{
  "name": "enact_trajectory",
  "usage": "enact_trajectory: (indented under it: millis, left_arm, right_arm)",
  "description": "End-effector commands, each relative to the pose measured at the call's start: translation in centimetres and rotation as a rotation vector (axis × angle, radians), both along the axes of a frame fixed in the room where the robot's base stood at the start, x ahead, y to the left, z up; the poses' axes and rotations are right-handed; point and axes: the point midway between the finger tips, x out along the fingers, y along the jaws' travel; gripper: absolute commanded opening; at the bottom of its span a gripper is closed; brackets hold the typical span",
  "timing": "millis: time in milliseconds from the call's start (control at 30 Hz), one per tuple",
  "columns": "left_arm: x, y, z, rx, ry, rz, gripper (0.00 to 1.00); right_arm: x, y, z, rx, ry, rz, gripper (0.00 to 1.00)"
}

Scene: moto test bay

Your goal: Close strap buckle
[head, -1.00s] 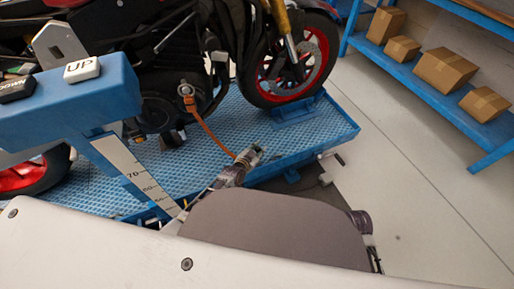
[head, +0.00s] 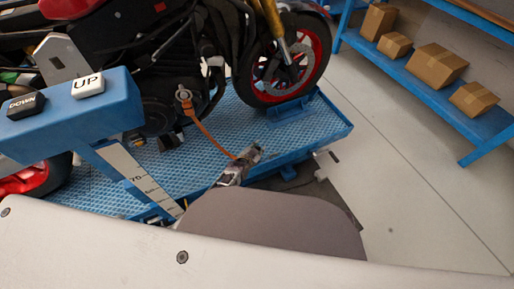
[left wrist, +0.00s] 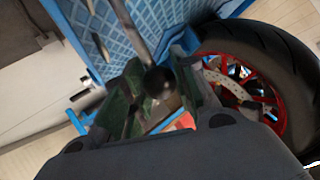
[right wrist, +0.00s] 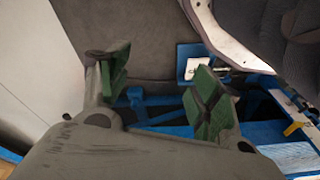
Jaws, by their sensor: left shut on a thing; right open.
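An orange strap (head: 211,137) runs from a round fitting on the motorcycle (head: 185,95) down to the buckle (head: 252,151) by the platform edge. My left gripper (head: 240,164) is at the strap's lower end, shut on part of the buckle. In the left wrist view, a metal rod with a dark ball end (left wrist: 158,82) lies between its green-padded fingers, with an orange-red patch (left wrist: 181,122) below. The fingers and arm hide much of the buckle. My right gripper (right wrist: 163,88) is open and empty in the right wrist view; it is not visible in the head view.
The blue lift platform (head: 307,142) carries the motorcycle; its front wheel (head: 285,60) is close to the strap. A blue post with UP and DOWN buttons (head: 70,115) stands at left. A blue shelf (head: 440,97) with cartons is at right. The floor between is clear.

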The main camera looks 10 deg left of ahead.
Motion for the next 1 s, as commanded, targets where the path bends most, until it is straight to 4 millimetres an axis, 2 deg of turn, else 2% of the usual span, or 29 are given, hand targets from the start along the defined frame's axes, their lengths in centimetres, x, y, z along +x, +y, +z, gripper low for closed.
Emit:
enact_trajectory:
  millis: [233,567,600,700,767,1000]
  left_arm:
    - [-0.14,-0.30,-0.20,0.007,0.009,-0.003,0.00]
    - [-0.15,-0.30,-0.22,0.006,0.009,-0.003,0.00]
    - [-0.15,-0.30,-0.22,0.006,0.009,-0.003,0.33]
    - [-0.11,-0.25,-0.19,0.006,0.008,-0.002,0.46]
    - [-0.09,-0.21,-0.15,0.006,0.007,-0.001,0.51]
    - [0.00,-0.13,-0.09,0.007,0.005,-0.001,0.51]
  right_arm:
    - [-0.08,-0.19,-0.96,-0.004,-0.001,-0.001,0.65]
    - [0.05,-0.18,-0.88,-0.003,-0.006,-0.002,0.65]
    - [0.07,-0.18,-0.84,-0.002,-0.007,-0.002,0.65]
    - [0.07,-0.18,-0.80,-0.003,-0.006,-0.002,0.65]
    - [0.05,-0.18,-0.80,-0.003,-0.005,-0.002,0.65]
    - [0.02,-0.19,-0.81,-0.002,-0.003,-0.003,0.65]
